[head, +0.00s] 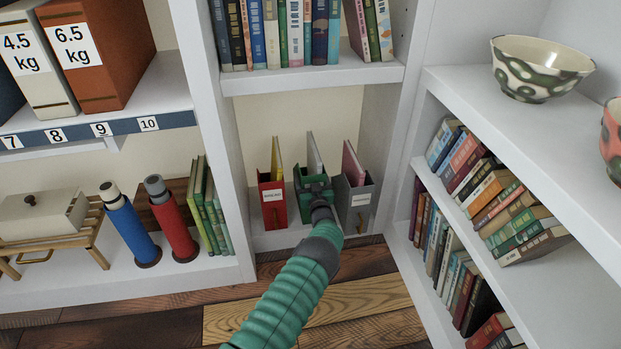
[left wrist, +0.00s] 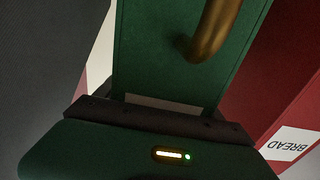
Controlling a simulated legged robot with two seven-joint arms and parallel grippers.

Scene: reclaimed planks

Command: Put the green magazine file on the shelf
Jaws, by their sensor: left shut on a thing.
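The green magazine file (head: 299,178) is in the low bay of the middle bookcase, between a red file and a grey file, with a pale booklet standing up from it. My left gripper (head: 316,188) is shut on its front. My gripper and arm hide most of the file's lower front, so I cannot tell whether its base touches the shelf board (head: 258,238). In the left wrist view, the green file (left wrist: 150,50) fills the middle, with a curved brass piece (left wrist: 212,28) in front. My right gripper is not in view.
The red file (head: 273,205) is close on the left, and its label shows BREAD in the left wrist view. The grey file (head: 358,206) is close on the right. A shelf of books (head: 270,35) is above. Blue (head: 127,228) and red (head: 171,226) flasks stand left.

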